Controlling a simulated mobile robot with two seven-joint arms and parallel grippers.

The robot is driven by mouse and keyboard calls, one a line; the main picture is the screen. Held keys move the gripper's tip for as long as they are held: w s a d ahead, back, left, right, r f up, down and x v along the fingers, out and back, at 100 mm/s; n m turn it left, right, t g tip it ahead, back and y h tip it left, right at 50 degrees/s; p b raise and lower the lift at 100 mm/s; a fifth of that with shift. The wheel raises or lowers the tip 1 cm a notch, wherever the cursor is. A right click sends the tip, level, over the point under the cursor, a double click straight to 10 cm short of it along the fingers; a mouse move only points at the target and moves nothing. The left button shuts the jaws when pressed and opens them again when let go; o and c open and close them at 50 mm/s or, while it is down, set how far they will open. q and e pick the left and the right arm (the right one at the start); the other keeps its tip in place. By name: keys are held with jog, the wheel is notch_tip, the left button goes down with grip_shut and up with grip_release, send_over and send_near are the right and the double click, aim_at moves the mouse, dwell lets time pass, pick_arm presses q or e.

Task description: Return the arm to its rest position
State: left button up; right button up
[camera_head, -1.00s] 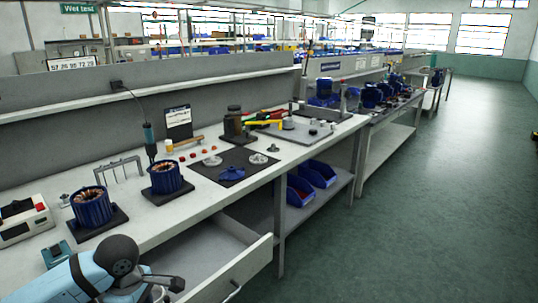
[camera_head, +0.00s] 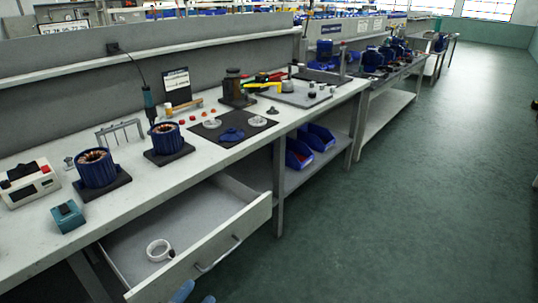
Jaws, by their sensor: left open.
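My left gripper (camera_head: 196,295) shows only at the bottom edge, as two blue tips with a gap between them, below the front of the open drawer (camera_head: 222,250). It looks open, with nothing visible between the tips. The rest of the left arm is out of the picture. My right gripper is not in view.
The open drawer juts out from the bench (camera_head: 50,235) and holds a white ring (camera_head: 159,250) with a small dark piece beside it. Blue stators (camera_head: 96,168), a teal box (camera_head: 68,215) and a dark mat (camera_head: 205,140) lie on top. The floor to the right is clear.

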pick_arm(q)
jog(key=s+a+f+n+g+y, duration=0.2)
jog(key=s+f+n+g+y, duration=0.15)
jog(key=f+n, duration=0.25)
jog(key=s+a+f+n+g+y, duration=0.1)
jog(key=s+f+n+g+y, duration=0.1)
jog(key=s+f+n, duration=0.3)
notch_tip(320, 180, up, 16)
jog(key=s+a+g+p, duration=0.1)
jog(key=a+p, duration=0.1)
jog(key=p, duration=2.6)
jog(key=shift+s+a+f+y, duration=0.2)
jog(key=shift+a+f+y, duration=0.05)
jog(key=shift+a+y, duration=0.1)
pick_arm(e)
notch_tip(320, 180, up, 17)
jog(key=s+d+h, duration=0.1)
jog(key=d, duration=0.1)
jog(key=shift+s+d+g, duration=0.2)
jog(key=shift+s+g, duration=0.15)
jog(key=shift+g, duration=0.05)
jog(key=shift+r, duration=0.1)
